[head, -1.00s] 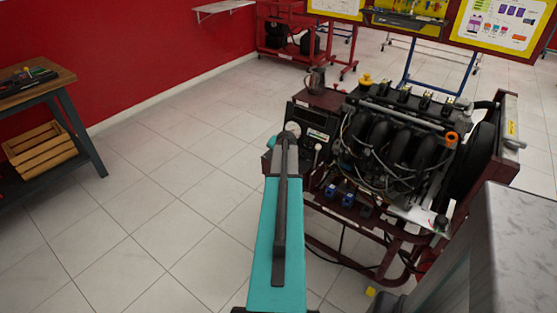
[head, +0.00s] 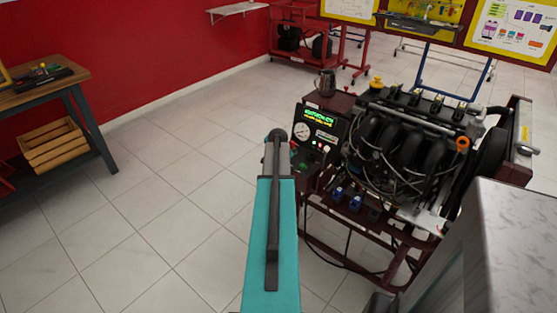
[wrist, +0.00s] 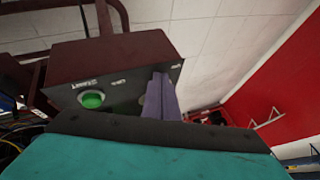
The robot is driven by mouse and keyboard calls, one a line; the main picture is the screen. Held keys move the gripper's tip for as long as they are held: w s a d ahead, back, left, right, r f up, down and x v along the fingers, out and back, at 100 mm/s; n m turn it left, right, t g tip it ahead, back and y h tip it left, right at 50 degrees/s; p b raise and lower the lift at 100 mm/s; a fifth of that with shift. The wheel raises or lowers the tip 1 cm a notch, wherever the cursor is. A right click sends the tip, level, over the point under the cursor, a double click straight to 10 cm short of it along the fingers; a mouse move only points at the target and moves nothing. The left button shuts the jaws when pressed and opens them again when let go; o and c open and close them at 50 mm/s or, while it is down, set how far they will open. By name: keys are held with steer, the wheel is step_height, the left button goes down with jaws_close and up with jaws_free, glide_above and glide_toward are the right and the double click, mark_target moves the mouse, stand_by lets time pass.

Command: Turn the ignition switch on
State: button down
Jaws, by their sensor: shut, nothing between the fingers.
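The engine trainer's control panel (head: 318,133) stands at the left end of the engine stand, with a round white gauge and a display (head: 319,117) lit in green and yellow text. In the wrist view the panel's box shows a green button (wrist: 92,99) with a white label above it. My gripper (wrist: 160,80) is shut and empty, its purple-grey fingers at the panel face right of the green button. They cover part of the face there. I cannot make out the ignition switch itself or whether the fingers touch it. In the head view my arm hides the gripper.
The engine (head: 410,140) with hoses and wires fills the red stand right of the panel. A grey surface (head: 515,235) is at the lower right. A wooden table (head: 45,88) stands at the left wall. The tiled floor between is clear.

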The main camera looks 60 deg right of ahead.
steer(key=shift+w+d+b, duration=0.25)
steer(key=shift+w, duration=0.35)
steer(key=shift+w+d+b, duration=0.2)
steer(key=shift+w+b, duration=0.05)
steer(key=shift+w, duration=0.3)
steer(key=shift+r, duration=0.1)
steer(key=w+a+r+p, duration=0.1)
steer(key=a+r+p, duration=0.2)
steer(key=a+r, duration=0.2)
step_height(320, 180, up, 3)
steer(key=shift+w+a, duration=0.2)
steer(key=shift+a, duration=0.2)
stand_by(0.6)
